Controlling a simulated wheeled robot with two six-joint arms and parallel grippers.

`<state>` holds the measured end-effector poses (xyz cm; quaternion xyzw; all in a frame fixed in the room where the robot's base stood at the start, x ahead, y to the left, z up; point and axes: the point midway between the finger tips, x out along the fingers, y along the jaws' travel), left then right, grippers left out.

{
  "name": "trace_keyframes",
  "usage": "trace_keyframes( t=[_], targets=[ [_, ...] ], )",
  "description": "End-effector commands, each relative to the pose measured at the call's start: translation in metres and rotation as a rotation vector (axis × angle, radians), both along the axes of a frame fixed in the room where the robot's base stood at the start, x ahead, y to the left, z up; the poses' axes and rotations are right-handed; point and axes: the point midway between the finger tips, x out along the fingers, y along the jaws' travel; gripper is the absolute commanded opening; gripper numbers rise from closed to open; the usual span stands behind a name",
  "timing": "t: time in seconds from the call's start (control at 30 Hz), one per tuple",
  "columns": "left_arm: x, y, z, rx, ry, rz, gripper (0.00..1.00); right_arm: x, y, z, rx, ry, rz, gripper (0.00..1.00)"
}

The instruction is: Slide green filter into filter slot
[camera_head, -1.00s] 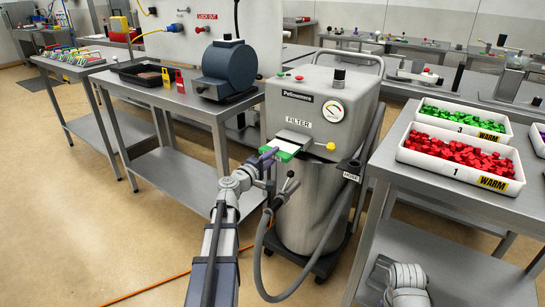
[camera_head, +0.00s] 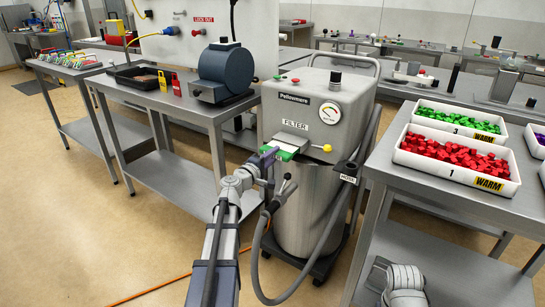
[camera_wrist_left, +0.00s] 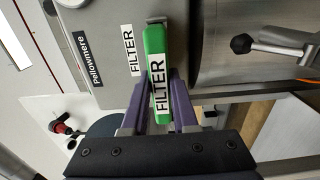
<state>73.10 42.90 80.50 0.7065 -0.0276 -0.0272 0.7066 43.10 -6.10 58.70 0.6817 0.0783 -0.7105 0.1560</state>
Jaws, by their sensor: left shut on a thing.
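The green filter (camera_head: 282,154) has a white top and sits at the front of the grey dryer hood (camera_head: 312,103), at the slot under the FILTER label. My left gripper (camera_head: 268,158) is shut on the filter's near end. In the left wrist view the green filter (camera_wrist_left: 157,75) bears a FILTER label and lies between the two purple fingers (camera_wrist_left: 160,105). Its far end meets the slot's grey lip (camera_wrist_left: 156,20); how deep it sits inside is hidden. My right arm's grey part shows at the bottom right, but its gripper is out of view.
A yellow-knobbed lever (camera_head: 326,148) sticks out right of the slot. A black-handled valve (camera_head: 286,187) and a grey hose (camera_head: 256,262) are close below my left gripper. A right table holds a bin of red pieces (camera_head: 455,183) and a bin of green pieces (camera_head: 457,131).

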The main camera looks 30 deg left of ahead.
Motion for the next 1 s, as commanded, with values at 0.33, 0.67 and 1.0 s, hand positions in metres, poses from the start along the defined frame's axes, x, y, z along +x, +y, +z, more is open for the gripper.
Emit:
trace_keyframes(
  t=[0.33, 0.67, 1.0],
  targets=[
    [0.009, -0.001, 0.000, 0.000, 0.000, -0.001, 0.00, 0.000, 0.000, 0.000, 0.000, 0.000, 0.000, 0.50],
    [0.017, -0.002, 0.000, 0.000, 0.000, -0.002, 0.00, 0.000, 0.000, 0.000, 0.000, 0.000, 0.000, 0.50],
    [0.025, -0.002, 0.000, 0.000, 0.000, -0.001, 0.00, 0.000, 0.000, 0.000, 0.000, 0.000, 0.000, 0.50]
  ],
)
